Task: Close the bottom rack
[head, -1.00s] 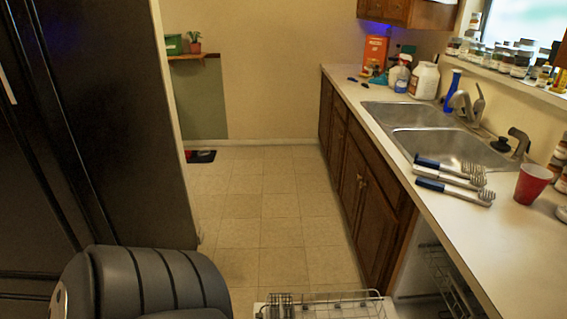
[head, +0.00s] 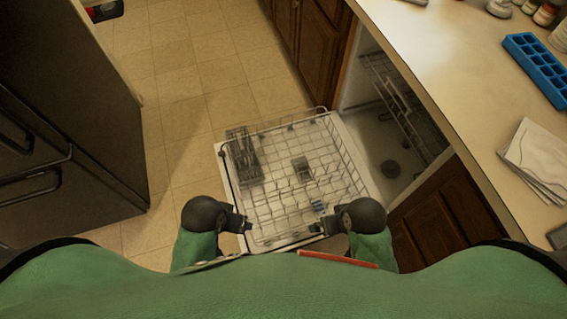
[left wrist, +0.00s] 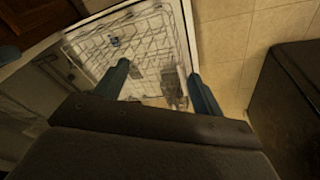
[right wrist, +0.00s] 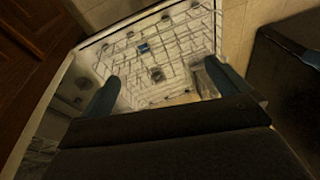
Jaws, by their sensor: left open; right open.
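The bottom rack (head: 290,170) is a wire rack pulled out over the open dishwasher door (head: 355,125), left of the dishwasher's opening in the head view. A grey cutlery basket (head: 243,155) sits at its left side. My left gripper (head: 241,224) is open and empty at the rack's near left corner. My right gripper (head: 322,226) is open and empty by its near edge. I cannot tell whether either touches the wires. The rack also shows beyond the fingers in the left wrist view (left wrist: 140,50) and the right wrist view (right wrist: 175,45).
An upper rack (head: 392,95) is inside the dishwasher cavity. Wooden cabinets (head: 440,215) flank the opening. The counter (head: 440,50) above holds a blue ice tray (head: 540,68) and papers (head: 538,160). A black fridge (head: 65,110) stands at left, with bare floor (head: 180,110) between.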

